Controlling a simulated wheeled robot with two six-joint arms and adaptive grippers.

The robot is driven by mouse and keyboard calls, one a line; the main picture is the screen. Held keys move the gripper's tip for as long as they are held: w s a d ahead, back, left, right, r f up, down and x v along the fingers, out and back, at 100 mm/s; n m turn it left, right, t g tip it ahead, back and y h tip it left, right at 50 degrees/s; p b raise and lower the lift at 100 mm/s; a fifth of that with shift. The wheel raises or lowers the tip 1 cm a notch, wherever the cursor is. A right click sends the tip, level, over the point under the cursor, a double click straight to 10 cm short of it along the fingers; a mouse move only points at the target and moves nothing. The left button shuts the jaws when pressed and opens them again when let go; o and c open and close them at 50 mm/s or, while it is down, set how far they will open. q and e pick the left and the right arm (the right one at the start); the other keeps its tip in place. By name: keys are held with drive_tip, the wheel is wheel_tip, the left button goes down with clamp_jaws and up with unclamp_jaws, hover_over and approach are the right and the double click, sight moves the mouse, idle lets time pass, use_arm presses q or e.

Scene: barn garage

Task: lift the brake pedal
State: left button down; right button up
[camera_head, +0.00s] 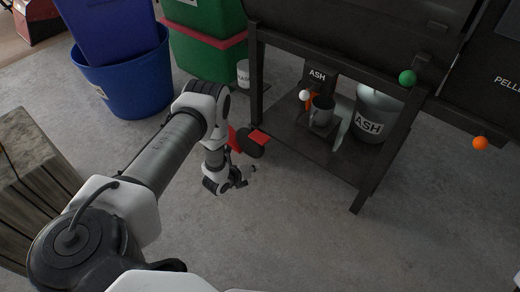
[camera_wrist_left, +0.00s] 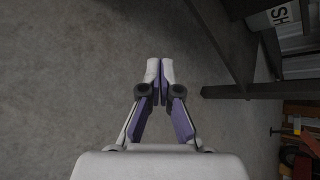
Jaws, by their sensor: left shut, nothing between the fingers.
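My left gripper (camera_head: 246,177) hangs low over the concrete floor, in front of the dark metal stand. In the left wrist view the left gripper (camera_wrist_left: 160,72) has its fingers together with nothing between them, and only bare floor shows beyond the tips. A red and black piece (camera_head: 250,144) shows just behind my left wrist, partly hidden by the arm. I cannot tell whether it is the brake pedal. No other thing that looks like a pedal is clear in either view. My right gripper is not in view.
Blue tubs (camera_head: 130,85) and green bins (camera_head: 200,50) stand at the back left. A wooden crate (camera_head: 30,185) is at the left. Floor at front right is clear.

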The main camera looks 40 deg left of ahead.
sight(259, 138)
use_arm(q)
drive_tip(key=w+a+f+m+t+b, duration=0.3)
drive_tip(key=w+a+f+m+b, duration=0.1)
drive_tip(key=a+f+m+b, duration=0.3)
drive_tip(key=w+f+m+b, duration=0.2)
drive_tip(key=w+f+b, duration=0.3)
drive_tip(key=w+b, duration=0.4)
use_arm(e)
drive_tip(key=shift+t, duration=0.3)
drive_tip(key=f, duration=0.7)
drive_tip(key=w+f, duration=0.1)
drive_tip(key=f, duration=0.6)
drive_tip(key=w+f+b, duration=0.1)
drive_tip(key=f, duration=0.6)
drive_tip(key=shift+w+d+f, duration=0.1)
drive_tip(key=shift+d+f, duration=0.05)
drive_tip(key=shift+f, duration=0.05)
use_arm(q)
wheel_tip(259, 138, up, 5)
drive_tip(key=shift+w+d+r, duration=0.1)
drive_tip(key=shift+d, duration=0.05)
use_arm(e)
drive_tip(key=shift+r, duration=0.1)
